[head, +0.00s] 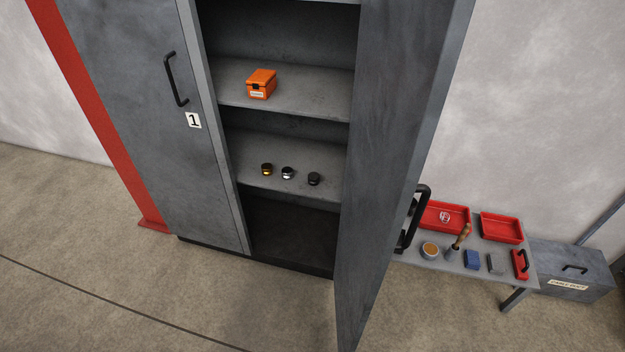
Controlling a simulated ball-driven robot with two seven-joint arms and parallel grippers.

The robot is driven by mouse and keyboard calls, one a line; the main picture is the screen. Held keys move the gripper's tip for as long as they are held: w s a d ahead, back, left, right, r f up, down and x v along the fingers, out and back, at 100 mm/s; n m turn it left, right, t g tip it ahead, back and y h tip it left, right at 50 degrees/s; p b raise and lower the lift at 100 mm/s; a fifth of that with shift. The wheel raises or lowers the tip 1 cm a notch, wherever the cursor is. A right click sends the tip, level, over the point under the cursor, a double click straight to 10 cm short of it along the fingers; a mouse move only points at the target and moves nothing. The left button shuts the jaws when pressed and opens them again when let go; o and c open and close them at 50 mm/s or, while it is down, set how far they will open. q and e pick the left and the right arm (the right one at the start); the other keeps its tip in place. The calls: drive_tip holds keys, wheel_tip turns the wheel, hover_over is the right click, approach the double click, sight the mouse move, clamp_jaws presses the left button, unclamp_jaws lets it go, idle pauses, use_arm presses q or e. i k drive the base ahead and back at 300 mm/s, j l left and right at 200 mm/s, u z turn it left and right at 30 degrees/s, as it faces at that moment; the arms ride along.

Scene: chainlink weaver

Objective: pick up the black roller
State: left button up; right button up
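The black roller (314,179) sits on the lower shelf (262,146) of an open grey cabinet. It is the rightmost of three small short cylinders in a row, close to the open right door. A black-topped roller with a silver band (288,173) stands to its left, and a black-topped one with a gold band (267,169) stands farther left. The three stand apart from each other. Neither of my grippers shows in the head view.
The cabinet's right door (395,130) stands open toward me; the left door (140,110), marked 1, covers the left side. An orange box (261,84) sits one shelf higher. A low bench (455,263) with red trays and tools stands right. The floor in front is clear.

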sight(314, 177)
drive_tip(key=i+j+z, duration=0.15)
drive_tip(key=j, duration=0.2)
drive_tip(key=i+j+z, duration=0.35)
drive_tip(key=j, duration=0.4)
drive_tip(key=i, duration=0.05)
